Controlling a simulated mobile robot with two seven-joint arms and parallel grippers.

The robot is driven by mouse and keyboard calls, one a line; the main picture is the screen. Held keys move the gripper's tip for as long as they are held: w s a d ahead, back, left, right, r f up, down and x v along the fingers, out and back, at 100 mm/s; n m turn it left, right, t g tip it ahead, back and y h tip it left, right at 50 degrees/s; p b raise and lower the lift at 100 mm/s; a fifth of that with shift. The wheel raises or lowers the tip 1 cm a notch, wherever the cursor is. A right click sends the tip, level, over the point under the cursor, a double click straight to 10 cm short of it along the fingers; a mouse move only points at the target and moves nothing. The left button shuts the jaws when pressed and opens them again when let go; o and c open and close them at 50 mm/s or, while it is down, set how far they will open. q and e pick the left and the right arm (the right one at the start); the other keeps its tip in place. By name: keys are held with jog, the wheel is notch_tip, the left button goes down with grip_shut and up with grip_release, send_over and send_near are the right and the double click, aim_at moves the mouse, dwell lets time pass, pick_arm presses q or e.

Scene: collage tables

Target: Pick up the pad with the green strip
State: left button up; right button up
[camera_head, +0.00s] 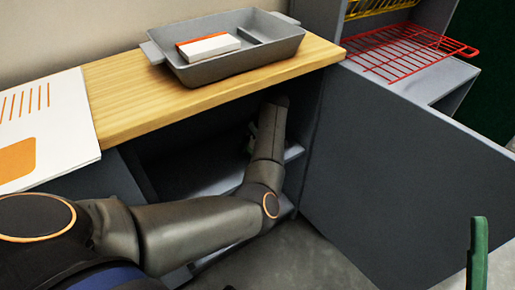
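No pad with a green strip shows clearly in the head view. A white pad (209,48) with an orange-red strip along its edge lies in the grey tray (243,66) on the wooden top. My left arm reaches into the open compartment (185,160) under that top. Only a small green part of my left gripper (251,138) shows there, beside the arm's dark end; its fingertips and anything between them are hidden. One upright green finger of my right gripper (478,250) shows at the lower right edge, with the rest out of frame.
The wooden top (125,95) overhangs the compartment. A grey panel (400,170) stands to the right of the opening. A red wire rack (405,52) and a yellow one (375,7) are at the upper right. A white printed board (60,125) lies at the left.

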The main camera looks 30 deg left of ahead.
pick_arm(q)
jog(key=c, duration=1.2)
